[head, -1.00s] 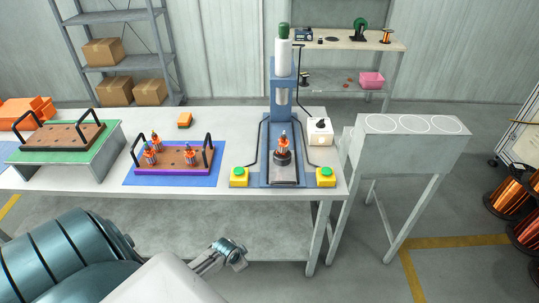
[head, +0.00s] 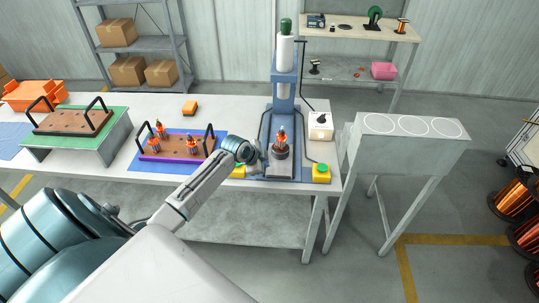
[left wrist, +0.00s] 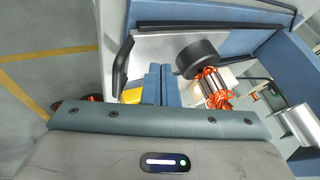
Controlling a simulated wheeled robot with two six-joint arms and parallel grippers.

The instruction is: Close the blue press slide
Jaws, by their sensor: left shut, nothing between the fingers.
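The blue press (head: 284,92) stands at the right part of the table. Its slide (head: 281,173), a grey plate in the blue base, carries a dark round holder with an upright copper-wound armature (head: 282,136). The armature stands forward of the column, below the ram. In the left wrist view the slide plate (left wrist: 160,45), the black holder (left wrist: 198,58) and the armature (left wrist: 213,88) show close up. My left gripper (head: 260,163) is at the left edge of the press base; its fingers (left wrist: 159,84) are shut and empty. I cannot tell whether they touch the slide. My right gripper is not in view.
Yellow button boxes with green tops flank the press; the right one (head: 321,173) is clear, the left one (head: 238,172) is partly behind my arm. A brown tray (head: 170,147) with several armatures stands left. A white box (head: 320,126) and a grey stand (head: 410,150) are right.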

